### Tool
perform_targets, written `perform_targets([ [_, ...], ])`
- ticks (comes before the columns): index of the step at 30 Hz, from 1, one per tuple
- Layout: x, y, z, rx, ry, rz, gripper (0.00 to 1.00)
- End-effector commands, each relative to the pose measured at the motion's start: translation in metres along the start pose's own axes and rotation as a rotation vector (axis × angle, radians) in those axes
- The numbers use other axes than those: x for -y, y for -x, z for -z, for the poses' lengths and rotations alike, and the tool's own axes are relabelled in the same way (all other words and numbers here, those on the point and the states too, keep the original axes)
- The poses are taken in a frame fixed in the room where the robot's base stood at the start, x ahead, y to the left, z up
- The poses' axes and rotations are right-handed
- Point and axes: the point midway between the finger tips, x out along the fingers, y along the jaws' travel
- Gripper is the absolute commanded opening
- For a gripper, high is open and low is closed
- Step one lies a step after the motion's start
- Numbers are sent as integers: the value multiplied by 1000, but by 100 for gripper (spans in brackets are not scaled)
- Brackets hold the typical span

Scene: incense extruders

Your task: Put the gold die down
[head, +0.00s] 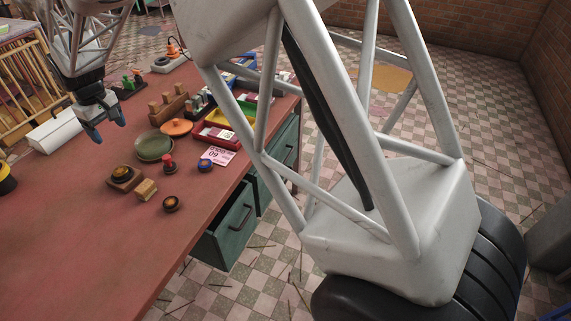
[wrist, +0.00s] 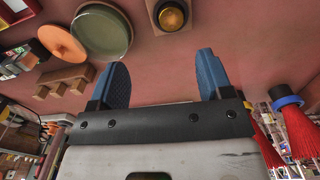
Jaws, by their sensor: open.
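My gripper (head: 107,128) is above the far left part of the red table, with its blue fingers apart. In the wrist view my gripper (wrist: 162,68) is open, with nothing between the fingers. A dark round die with a gold centre (head: 122,172) sits on a square wooden block (head: 134,183), apart from the gripper. It also shows at the top of the wrist view (wrist: 171,14). A similar dark die with a gold-brown centre (head: 171,203) lies on the table in front. I cannot tell for certain which one is the gold die.
A green dish (head: 154,147), an orange disc (head: 176,127), a red-topped piece (head: 168,162), a blue-rimmed piece (head: 205,164) and a small wooden block (head: 146,189) stand nearby. A white box (head: 60,128) lies beside the gripper. The table's front left is bare.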

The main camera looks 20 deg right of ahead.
Motion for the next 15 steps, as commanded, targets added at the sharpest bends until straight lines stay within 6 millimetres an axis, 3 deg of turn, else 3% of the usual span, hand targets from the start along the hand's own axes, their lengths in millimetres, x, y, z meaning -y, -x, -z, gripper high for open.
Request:
perform_targets([
  [5,-23,30,-47,-20,-64,-7,73],
  [15,-58,85,-162,-65,-214,-23,73],
])
